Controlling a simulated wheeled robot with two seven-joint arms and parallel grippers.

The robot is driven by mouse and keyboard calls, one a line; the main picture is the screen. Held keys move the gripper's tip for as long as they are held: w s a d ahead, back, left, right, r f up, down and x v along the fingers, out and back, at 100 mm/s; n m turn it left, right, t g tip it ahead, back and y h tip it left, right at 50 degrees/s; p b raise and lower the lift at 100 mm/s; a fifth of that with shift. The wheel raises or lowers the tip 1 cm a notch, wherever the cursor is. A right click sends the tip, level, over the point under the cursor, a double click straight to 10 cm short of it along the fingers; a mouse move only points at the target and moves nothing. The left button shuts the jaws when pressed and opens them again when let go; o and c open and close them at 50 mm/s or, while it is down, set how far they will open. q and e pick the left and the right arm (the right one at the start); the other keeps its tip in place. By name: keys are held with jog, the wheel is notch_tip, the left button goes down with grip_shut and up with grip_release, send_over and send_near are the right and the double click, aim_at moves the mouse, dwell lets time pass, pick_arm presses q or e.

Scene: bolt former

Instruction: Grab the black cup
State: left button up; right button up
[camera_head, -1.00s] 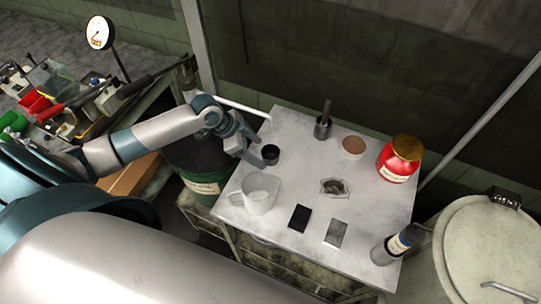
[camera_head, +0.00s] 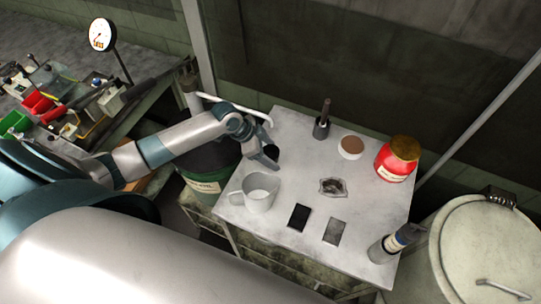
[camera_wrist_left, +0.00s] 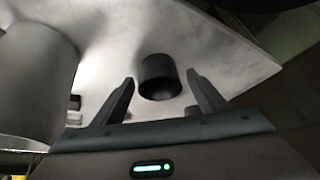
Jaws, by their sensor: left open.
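The black cup (camera_head: 272,151) stands on the grey-white table (camera_head: 383,205) near its left edge, partly hidden by my gripper in the head view. In the left wrist view the black cup (camera_wrist_left: 160,77) is between and just beyond the fingertips. My left gripper (camera_head: 268,160) is at the cup, with its fingers spread; the left wrist view shows the open gripper (camera_wrist_left: 159,84) with a gap on both sides of the cup. My right gripper is not in view.
A white mug (camera_head: 261,192) stands close in front of my left gripper. A dark pot with a handle (camera_head: 321,128), a brown-topped round container (camera_head: 350,147), a red jar (camera_head: 396,160), flat plates (camera_head: 299,217) and a bottle (camera_head: 390,243) are also on the table. A green drum (camera_head: 205,187) stands left.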

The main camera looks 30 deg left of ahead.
pick_arm(q)
jog(key=c, duration=1.1)
jog(key=shift+r, duration=0.2)
